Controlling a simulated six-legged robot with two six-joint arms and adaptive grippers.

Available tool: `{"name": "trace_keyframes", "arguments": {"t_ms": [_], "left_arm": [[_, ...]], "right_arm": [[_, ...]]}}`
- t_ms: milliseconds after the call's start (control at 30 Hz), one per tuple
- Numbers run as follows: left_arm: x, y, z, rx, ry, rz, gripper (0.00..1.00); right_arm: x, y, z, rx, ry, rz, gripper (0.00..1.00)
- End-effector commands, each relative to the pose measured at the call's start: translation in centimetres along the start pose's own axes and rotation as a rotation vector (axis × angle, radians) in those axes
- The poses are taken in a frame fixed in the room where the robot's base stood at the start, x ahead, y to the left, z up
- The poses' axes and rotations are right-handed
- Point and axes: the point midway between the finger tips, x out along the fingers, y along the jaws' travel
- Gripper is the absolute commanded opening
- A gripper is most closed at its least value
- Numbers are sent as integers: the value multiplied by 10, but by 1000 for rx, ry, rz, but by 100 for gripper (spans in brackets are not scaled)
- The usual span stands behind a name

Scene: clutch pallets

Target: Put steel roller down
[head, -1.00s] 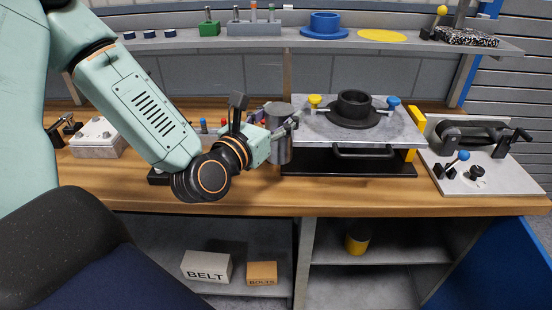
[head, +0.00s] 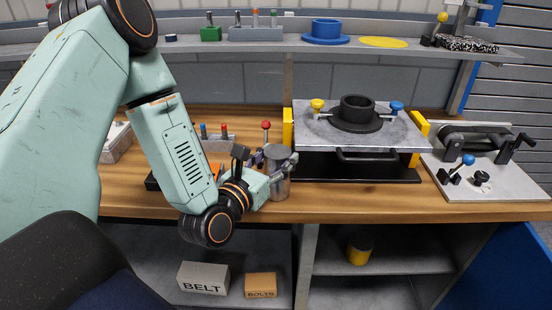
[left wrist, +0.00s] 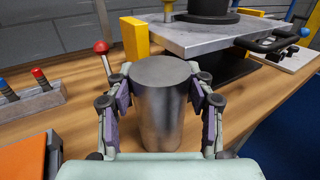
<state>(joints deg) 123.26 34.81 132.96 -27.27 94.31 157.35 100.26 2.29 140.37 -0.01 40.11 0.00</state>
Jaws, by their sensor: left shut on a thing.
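The steel roller (head: 278,178) is a grey upright cylinder at the front of the wooden bench, just left of the clutch fixture. It also fills the middle of the left wrist view (left wrist: 160,105). My left gripper (head: 276,163) is shut on it, with one finger on each side near its upper part. The roller's base is close to the bench top (head: 240,205); I cannot tell for sure whether it touches. My right gripper does not show.
The fixture with a grey plate (head: 310,130) and black hub (head: 357,108) stands right of the roller. A red-knobbed lever (head: 265,126) is behind it. A rack with red and blue pegs (left wrist: 32,97) and an orange item (left wrist: 22,160) lie left. Bench space between is clear.

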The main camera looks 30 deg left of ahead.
Motion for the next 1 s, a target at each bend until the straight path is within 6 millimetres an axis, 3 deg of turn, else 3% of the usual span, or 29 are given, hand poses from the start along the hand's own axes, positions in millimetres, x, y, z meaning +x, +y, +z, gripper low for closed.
{"name": "trace_keyframes", "arguments": {"t_ms": [200,233,467,900,1000], "left_arm": [[0,0,-4,0,-2,0,0],[0,0,-4,0,1,0,56],[0,0,-3,0,1,0,75],[0,0,2,1,1,0,76],[-13,1,0,-4,5,3,76]], "right_arm": [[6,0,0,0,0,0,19],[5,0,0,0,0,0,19],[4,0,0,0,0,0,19],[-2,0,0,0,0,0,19],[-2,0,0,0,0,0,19]]}}
